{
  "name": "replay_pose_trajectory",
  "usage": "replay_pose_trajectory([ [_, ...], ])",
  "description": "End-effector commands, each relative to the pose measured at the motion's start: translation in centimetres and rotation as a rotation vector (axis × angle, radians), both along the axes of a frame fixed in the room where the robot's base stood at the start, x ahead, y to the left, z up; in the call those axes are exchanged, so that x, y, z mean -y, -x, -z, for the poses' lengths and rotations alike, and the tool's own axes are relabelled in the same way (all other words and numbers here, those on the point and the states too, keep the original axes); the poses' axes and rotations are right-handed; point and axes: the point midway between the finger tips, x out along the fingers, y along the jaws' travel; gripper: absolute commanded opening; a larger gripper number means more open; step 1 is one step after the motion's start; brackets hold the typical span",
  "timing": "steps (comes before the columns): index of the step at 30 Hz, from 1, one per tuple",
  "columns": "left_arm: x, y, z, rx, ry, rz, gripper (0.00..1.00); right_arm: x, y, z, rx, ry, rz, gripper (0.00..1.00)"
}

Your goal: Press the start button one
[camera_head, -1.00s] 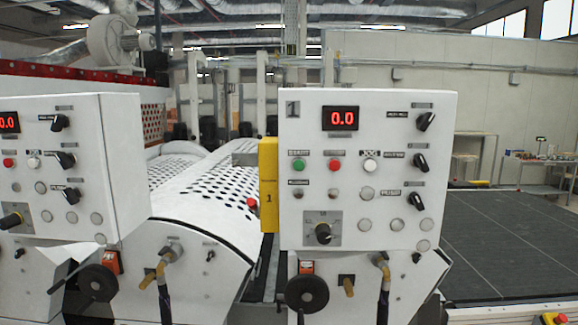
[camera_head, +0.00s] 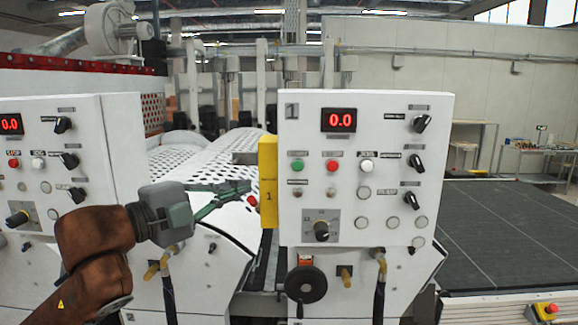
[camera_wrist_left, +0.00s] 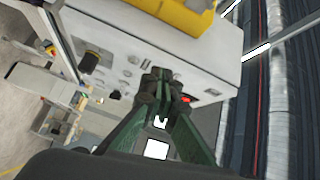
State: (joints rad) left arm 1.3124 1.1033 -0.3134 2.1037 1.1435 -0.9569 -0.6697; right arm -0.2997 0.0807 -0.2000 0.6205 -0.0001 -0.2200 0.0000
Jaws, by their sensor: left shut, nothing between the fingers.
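The control panel marked 1 (camera_head: 386,225) is a white box with a red 0.0 display (camera_head: 339,120). Its green start button (camera_head: 297,165) sits at the upper left of the panel, beside a red button (camera_head: 331,166). My left gripper (camera_head: 248,187) is shut and empty, left of the panel, its fingertips close to the yellow block on the panel's side. In the left wrist view the green fingers (camera_wrist_left: 160,76) are together in front of a white box face. I cannot make out the green button there. My right gripper is not in view.
The yellow block (camera_head: 268,160) sticks out at the panel's left edge. A second white panel (camera_head: 95,140) stands at the left, behind my arm. A black handwheel (camera_head: 305,284) and levers sit below panel 1. A dark conveyor (camera_head: 500,230) lies at the right.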

Motion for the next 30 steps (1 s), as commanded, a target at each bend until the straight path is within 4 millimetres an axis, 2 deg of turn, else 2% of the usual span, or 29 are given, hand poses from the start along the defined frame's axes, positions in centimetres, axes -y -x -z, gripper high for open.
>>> replay_pose_trajectory([
  [1,1.1,2.8,-1.4,0.045,-0.052,0.016,0.00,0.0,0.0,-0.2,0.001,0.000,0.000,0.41],
  [3,2.1,5.3,-2.2,0.084,-0.105,0.032,0.00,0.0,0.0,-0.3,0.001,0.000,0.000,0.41],
  [6,2.7,7.2,-2.6,0.112,-0.146,0.041,0.00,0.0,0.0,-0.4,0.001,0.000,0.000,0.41],
  [8,2.9,7.7,-2.6,0.118,-0.157,0.043,0.00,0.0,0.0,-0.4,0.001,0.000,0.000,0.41],
  [20,3.3,7.4,-2.7,0.118,-0.156,0.045,0.00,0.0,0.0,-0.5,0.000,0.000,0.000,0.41],
  [25,4.9,5.9,-2.8,0.118,-0.155,0.048,0.00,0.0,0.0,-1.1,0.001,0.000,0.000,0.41],
  [30,7.4,3.4,-2.9,0.117,-0.154,0.048,0.00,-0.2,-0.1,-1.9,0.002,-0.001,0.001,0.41],
])
